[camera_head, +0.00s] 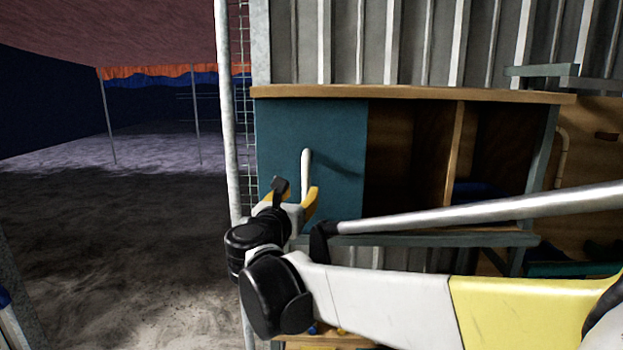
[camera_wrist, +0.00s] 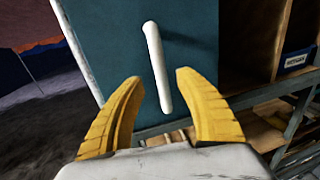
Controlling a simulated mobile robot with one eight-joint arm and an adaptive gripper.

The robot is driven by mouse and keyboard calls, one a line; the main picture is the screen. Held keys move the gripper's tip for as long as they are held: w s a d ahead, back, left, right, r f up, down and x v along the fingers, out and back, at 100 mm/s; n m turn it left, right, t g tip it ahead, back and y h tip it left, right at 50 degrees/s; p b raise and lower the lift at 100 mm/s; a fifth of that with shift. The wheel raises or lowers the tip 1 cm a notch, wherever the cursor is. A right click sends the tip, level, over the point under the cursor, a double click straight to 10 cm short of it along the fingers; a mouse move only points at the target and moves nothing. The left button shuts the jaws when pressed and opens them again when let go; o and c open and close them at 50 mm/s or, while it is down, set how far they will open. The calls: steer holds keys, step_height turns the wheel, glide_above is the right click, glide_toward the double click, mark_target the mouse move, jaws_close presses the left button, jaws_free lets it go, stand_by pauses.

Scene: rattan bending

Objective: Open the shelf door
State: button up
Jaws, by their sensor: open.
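The shelf door (camera_head: 335,135) is a flat teal panel on the left part of a wooden shelf unit. It looks closed, flush with the front. A white vertical bar handle (camera_head: 307,165) stands out from it near the middle. In the wrist view the handle (camera_wrist: 157,65) appears slightly tilted against the teal door (camera_wrist: 195,30). My gripper (camera_head: 297,192) is just in front of the handle's lower part. Its yellow fingers (camera_wrist: 159,95) are spread, with the handle's lower end showing in the gap between them. I cannot tell whether either finger touches the handle.
The shelf's open compartments (camera_head: 480,150) lie right of the door. A metal post (camera_head: 228,120) with wire mesh stands close to the door's left edge. A blue box (camera_wrist: 297,59) sits on the shelf at right. Open ground (camera_head: 110,230) lies to the left.

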mark_target(306, 186)
steer(key=p+x, duration=0.1)
steer(key=x, duration=0.5)
steer(key=shift+w+d, duration=0.1)
steer(key=shift+w, duration=0.1)
jaws_close()
